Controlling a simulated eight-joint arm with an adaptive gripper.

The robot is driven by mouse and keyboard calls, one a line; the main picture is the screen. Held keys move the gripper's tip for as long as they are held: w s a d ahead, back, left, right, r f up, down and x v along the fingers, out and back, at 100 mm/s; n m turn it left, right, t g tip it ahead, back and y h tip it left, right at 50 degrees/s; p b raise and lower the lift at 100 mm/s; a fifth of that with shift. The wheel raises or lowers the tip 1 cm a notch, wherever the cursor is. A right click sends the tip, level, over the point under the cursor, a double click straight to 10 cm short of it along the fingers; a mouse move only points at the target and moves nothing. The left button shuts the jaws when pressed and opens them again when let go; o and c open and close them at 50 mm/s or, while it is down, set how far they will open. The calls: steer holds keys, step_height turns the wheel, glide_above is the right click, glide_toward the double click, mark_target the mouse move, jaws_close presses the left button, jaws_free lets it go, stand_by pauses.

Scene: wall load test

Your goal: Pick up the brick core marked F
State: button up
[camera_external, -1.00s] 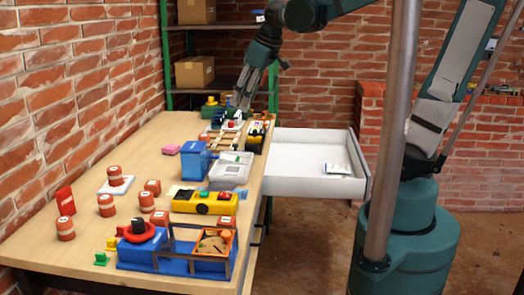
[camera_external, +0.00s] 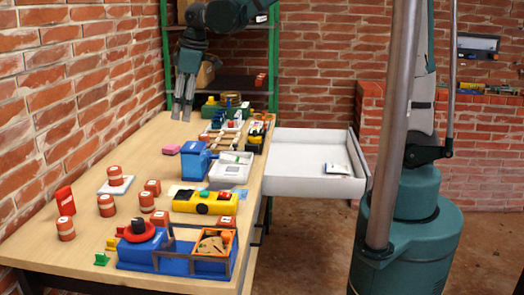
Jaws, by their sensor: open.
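Several red-brown cylinders with pale bands, which look like the brick cores, stand on the left half of the wooden table (camera_external: 85,252). One core (camera_external: 115,176) stands on a white pad (camera_external: 122,189). Others are the middle core (camera_external: 106,206), the right core (camera_external: 146,202) and the front core (camera_external: 66,229). Their markings are too small to read, so I cannot tell which is F. My gripper (camera_external: 182,113) is open and empty, pointing down over the far part of the table, well behind the cores.
A red upright container (camera_external: 65,200) stands by the left wall. A blue bin (camera_external: 195,162), a grey tray (camera_external: 231,171), a yellow block (camera_external: 203,204) and a blue toy-like frame (camera_external: 150,251) fill the right side. An open white drawer (camera_external: 292,184) juts out right.

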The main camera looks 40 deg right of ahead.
steer(key=w+a+f+n+g+p, duration=0.1)
steer(key=a+f+n, duration=0.15)
steer(key=a, duration=0.65)
steer(key=w+a+f+n+p, duration=0.15)
steer(key=a+f, duration=0.25)
steer(key=a, duration=0.4)
steer(key=n+g+h+p, duration=0.1)
steer(key=n+p, duration=0.1)
steer(key=n, duration=0.1)
glide_above(105, 197)
step_height(105, 197, down, 9)
steer(key=shift+w+f, duration=0.1)
steer(key=shift+a+f, duration=0.2)
steer(key=shift+f, duration=0.1)
steer(key=shift+f, duration=1.15)
steer(key=shift+f, duration=0.15)
steer(key=shift+d+f, duration=0.2)
steer(key=shift+f, duration=2.3)
